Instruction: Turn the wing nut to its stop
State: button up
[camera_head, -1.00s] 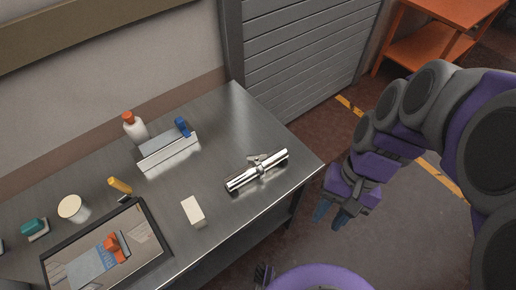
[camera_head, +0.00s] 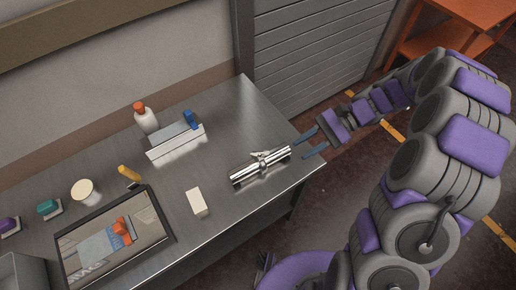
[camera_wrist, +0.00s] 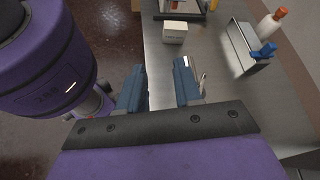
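A shiny silver pipe (camera_head: 243,175) lies near the right end of the steel table, with a clamp around its middle. The small metal wing nut (camera_head: 260,154) sticks out at the clamp, on the pipe's far side. My gripper (camera_head: 301,149) is open and empty just right of the pipe's right end, its two blue fingers apart and pointing toward it. In the wrist view my gripper (camera_wrist: 158,80) also shows open, with table edge and floor between the fingers. A bit of shiny metal shows beside the right finger there; I cannot tell whether it is the wing nut. The pipe is mostly hidden there.
On the steel table (camera_head: 240,110) stand a white bottle with orange cap (camera_head: 146,118), a metal holder (camera_head: 176,143) with a blue item, a white block (camera_head: 196,201), a cup (camera_head: 85,192) and a dark-framed tray (camera_head: 168,236). A slatted grey shutter (camera_head: 320,50) stands behind.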

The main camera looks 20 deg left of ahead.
jog(key=w+f+m+y+p, duration=0.3)
jog(key=w+f+m+y, duration=0.15)
jog(key=w+f, duration=0.3)
jog(key=m+t+y+p, duration=0.1)
jog(key=m+t+y, duration=0.1)
jog(key=m+y, duration=0.1)
send_near(260, 154)
jog(key=x, duration=0.3)
jog(key=b+x, duration=0.1)
jog(key=x, duration=0.6)
jog(key=shift+w+a+r+b, duration=0.15)
jog(key=shift+w+a+b, duration=0.05)
jog(key=shift+a+b, duration=0.1)
jog(key=shift+d, duration=0.15)
jog(key=shift+c, duration=0.3)
grip_shut()
